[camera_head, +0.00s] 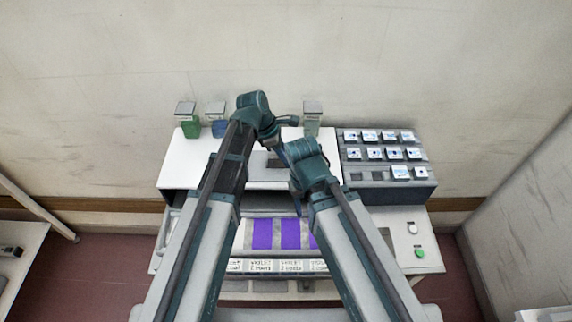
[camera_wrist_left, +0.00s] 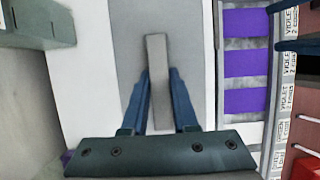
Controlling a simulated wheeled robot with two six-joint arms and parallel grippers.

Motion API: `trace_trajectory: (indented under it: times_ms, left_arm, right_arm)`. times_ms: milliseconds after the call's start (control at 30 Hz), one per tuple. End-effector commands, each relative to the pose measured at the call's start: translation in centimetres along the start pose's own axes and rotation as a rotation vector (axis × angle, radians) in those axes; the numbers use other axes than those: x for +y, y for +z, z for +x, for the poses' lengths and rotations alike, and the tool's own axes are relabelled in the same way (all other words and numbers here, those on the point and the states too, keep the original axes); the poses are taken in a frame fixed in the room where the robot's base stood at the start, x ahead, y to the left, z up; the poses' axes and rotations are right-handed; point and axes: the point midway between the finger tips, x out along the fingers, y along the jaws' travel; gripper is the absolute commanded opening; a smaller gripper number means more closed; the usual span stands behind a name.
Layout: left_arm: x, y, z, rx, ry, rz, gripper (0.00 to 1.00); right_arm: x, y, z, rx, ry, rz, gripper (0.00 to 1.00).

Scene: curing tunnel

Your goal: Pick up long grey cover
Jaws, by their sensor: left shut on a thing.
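The long grey cover (camera_wrist_left: 157,95) is a narrow grey bar in the left wrist view. My left gripper (camera_wrist_left: 159,72) has its two blue fingers on either side of it and is shut on it. The bar's far end reaches past the fingertips, over a darker grey strip (camera_wrist_left: 135,35) on a white surface. I cannot tell whether the bar touches that surface. In the head view my arms largely hide the bar. My right gripper (camera_head: 297,207) points down in front of the machine, and its finger opening is not clear.
The white machine top (camera_head: 190,165) carries a green container (camera_head: 189,128), a blue one (camera_head: 218,127) and a pale one (camera_head: 312,125). A dark rack (camera_head: 358,178) with several small labelled boxes stands right. Violet panels (camera_head: 262,233) lie in front. A green button (camera_head: 419,252) is at right.

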Motion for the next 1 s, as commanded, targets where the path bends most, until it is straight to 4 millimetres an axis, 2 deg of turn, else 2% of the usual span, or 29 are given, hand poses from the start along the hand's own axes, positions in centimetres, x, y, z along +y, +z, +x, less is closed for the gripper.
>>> trace_trajectory:
  times_ms: [633,833,1000]
  left_arm:
    - [0.0,0.1,-0.3,0.0,0.0,0.0,0.0]
    - [0.0,0.7,-1.7,0.0,0.0,0.0,0.0]
    - [0.0,1.6,-3.9,0.0,0.0,0.0,0.0]
  right_arm:
    - [0.0,0.0,-0.3,0.0,0.0,0.0,0.5]
    - [0.2,0.1,-1.9,0.0,0.0,0.0,0.5]
    - [0.4,0.2,-4.2,0.0,0.0,0.001,0.5]
